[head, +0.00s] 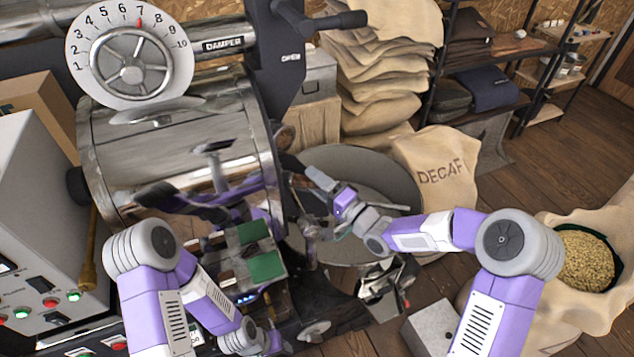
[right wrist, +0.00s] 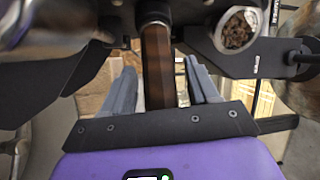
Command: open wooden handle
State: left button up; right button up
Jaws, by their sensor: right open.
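The wooden handle (right wrist: 157,62) is a dark brown bar on a metal collar in the right wrist view. It stands between the two grey fingers of my right gripper (right wrist: 164,90), with space on either side. In the head view my right gripper (head: 318,180) is at the front right of the steel roaster drum (head: 190,145), where I cannot make out the handle clearly. My right gripper is open. My left gripper (head: 270,342) is low at the bottom of the head view, and its fingers are too unclear to read.
A round metal tube (right wrist: 237,30) holding beans is beside the handle in the right wrist view. A wide round metal pan (head: 365,165) lies right of the drum. A DECAF sack (head: 440,165) and an open bean sack (head: 590,260) stand farther right. Wooden floor shows between them.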

grip_shut()
jog(key=s+d+p, duration=0.2)
jog(key=d, duration=0.8)
jog(key=shift+d+p, duration=0.2)
jog(key=shift+p, duration=0.1)
grip_release()
jog(key=shift+s, duration=0.1)
jog(key=v, duration=0.7)
jog(key=shift+d, duration=0.15)
jog(key=shift+s+f, duration=0.1)
jog(key=shift+s, duration=0.05)
